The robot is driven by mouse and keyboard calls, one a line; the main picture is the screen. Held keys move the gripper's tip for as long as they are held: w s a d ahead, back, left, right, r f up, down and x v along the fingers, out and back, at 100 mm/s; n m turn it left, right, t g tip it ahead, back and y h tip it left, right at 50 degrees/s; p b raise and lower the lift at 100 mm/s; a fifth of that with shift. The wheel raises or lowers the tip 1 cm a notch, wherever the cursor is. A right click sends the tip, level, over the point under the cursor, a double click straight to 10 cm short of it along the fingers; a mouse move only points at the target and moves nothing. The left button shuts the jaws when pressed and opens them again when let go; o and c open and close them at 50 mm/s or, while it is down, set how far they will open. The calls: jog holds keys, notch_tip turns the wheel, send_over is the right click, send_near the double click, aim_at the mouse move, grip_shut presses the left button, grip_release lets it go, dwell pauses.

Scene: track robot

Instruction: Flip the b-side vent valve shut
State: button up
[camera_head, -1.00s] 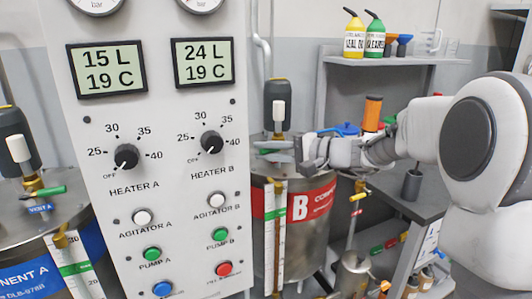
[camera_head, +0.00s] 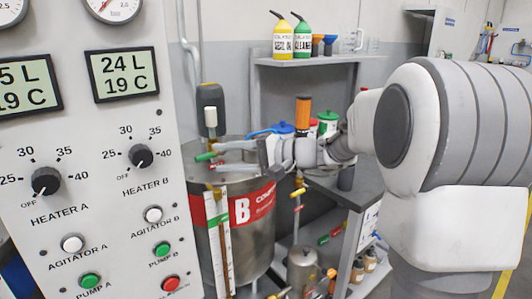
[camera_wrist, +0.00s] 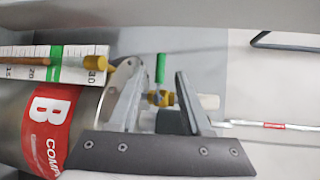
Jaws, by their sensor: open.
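The b-side vent valve is a brass fitting with a green handle (camera_head: 206,157) on top of the component B tank (camera_head: 262,240). In the wrist view the green handle (camera_wrist: 160,68) stands across the line of the brass body (camera_wrist: 160,97). My gripper (camera_head: 228,157) is open and empty, just right of the handle in the head view. In the wrist view, my gripper (camera_wrist: 157,72) frames the handle and brass body between its two fingers. I cannot tell whether a finger touches the valve. The fingers partly hide the tank top.
The control panel (camera_head: 110,185) stands close on the left. A level scale (camera_head: 222,245) runs down the tank's front. A shelf (camera_head: 300,62) with bottles and a grey bench stand behind on the right.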

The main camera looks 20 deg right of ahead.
jog(key=p+v, duration=0.1)
jog(key=v, duration=1)
jog(key=shift+a, duration=0.15)
